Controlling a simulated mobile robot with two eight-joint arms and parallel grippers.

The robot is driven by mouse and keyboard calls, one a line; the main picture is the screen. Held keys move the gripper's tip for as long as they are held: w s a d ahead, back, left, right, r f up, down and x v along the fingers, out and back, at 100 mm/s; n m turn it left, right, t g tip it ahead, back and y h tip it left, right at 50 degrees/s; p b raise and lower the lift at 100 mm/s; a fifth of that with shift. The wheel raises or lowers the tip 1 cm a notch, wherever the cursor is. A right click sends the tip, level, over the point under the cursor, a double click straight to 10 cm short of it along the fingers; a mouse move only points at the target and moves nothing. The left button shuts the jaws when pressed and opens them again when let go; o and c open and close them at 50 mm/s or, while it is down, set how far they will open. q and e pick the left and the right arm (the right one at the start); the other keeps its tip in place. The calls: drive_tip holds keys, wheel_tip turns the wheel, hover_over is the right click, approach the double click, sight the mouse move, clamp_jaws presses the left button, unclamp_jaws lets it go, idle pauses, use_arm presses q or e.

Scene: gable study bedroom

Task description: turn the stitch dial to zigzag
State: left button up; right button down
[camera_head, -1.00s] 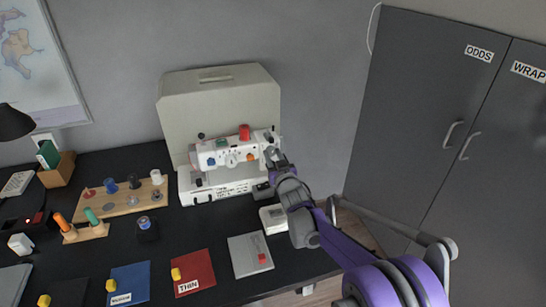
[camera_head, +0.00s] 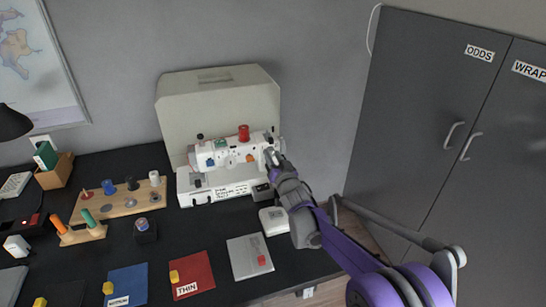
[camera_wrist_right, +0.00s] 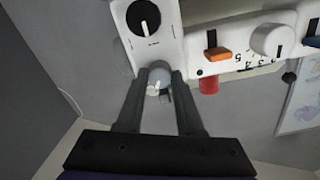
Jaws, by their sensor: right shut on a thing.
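The white sewing machine (camera_head: 236,190) stands at the back of the black desk, before its beige cover. My right gripper (camera_wrist_right: 159,74) is at the machine's right end. In the right wrist view its two fingers close on a small grey round knob (camera_wrist_right: 158,76) with a pale mark. A black dial with a white pointer line (camera_wrist_right: 143,17) sits beside it. A white dial (camera_wrist_right: 270,40) with marks near it and an orange lever (camera_wrist_right: 217,54) are farther along the machine. I cannot read which dial is for stitches. My left gripper is not in view.
A red spool (camera_head: 243,133) stands on top of the machine. A small white box (camera_head: 273,220) lies close below my right arm. Thread spools on a wooden rack (camera_head: 120,203) and cloth squares, one a red cloth (camera_head: 199,268), cover the desk. Grey cabinets (camera_head: 438,130) stand at right.

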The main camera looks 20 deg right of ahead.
drive_tip(key=c, duration=0.5)
unclamp_jaws()
drive_tip(key=shift+c, duration=0.2)
drive_tip(key=s, duration=1.1)
drive_tip(key=shift+r, duration=0.15)
drive_tip(key=shift+d, duration=0.1)
